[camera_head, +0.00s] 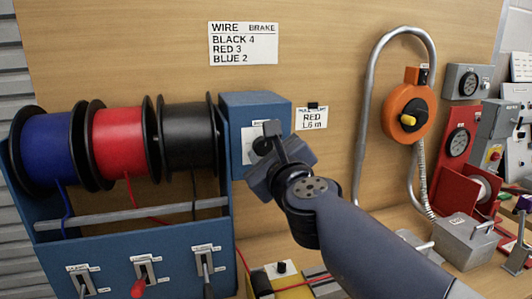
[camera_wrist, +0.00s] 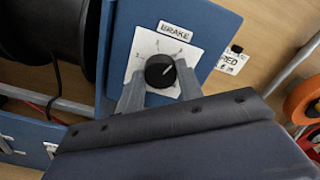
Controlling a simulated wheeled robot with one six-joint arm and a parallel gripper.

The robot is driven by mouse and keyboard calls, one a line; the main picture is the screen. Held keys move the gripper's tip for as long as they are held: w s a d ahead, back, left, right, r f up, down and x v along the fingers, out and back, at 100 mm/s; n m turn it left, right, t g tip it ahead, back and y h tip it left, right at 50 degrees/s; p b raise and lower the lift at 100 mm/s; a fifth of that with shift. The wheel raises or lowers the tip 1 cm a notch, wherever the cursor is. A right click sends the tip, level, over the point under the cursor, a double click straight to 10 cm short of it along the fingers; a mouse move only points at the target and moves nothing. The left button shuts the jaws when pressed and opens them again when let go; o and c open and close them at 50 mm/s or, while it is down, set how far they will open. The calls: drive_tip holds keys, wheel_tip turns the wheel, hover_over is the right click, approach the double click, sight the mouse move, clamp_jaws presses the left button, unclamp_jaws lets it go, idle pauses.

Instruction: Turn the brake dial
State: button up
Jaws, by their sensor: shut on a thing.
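The brake dial is a round black knob (camera_wrist: 160,71) with a pale pointer line, on a white numbered plate (camera_wrist: 188,50) under a BRAKE label (camera_wrist: 175,31). It is on the front of a blue box (camera_head: 254,103). In the wrist view the pointer aims to the upper right. My gripper (camera_wrist: 161,80) has one finger on each side of the knob and is shut on it. In the head view my gripper (camera_head: 266,146) covers most of the plate, and only part of the black knob (camera_head: 262,146) shows.
Blue (camera_head: 47,147), red (camera_head: 119,140) and black (camera_head: 188,135) wire spools stand left of the box. A sign (camera_head: 243,44) reads BLACK 4, RED 3, BLUE 2. Another label (camera_head: 311,119) reads RED. Levers (camera_head: 143,277) sit below the spools. An orange reel (camera_head: 407,112) hangs at right.

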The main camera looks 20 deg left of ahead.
drive_tip(key=shift+m, duration=0.7)
drive_tip(key=o, duration=1)
drive_tip(key=p+v, duration=0.2)
drive_tip(key=v, duration=0.8)
drive_tip(key=shift+s+d+p, duration=0.25)
drive_tip(key=shift+p, duration=0.05)
drive_tip(key=shift+w+f, duration=0.1)
drive_tip(key=b+x, duration=0.2)
drive_tip(key=x, duration=0.8)
drive_tip(key=shift+w+a+b, duration=0.25)
drive_tip(key=shift+a+b, duration=0.05)
drive_tip(key=shift+b, duration=0.05)
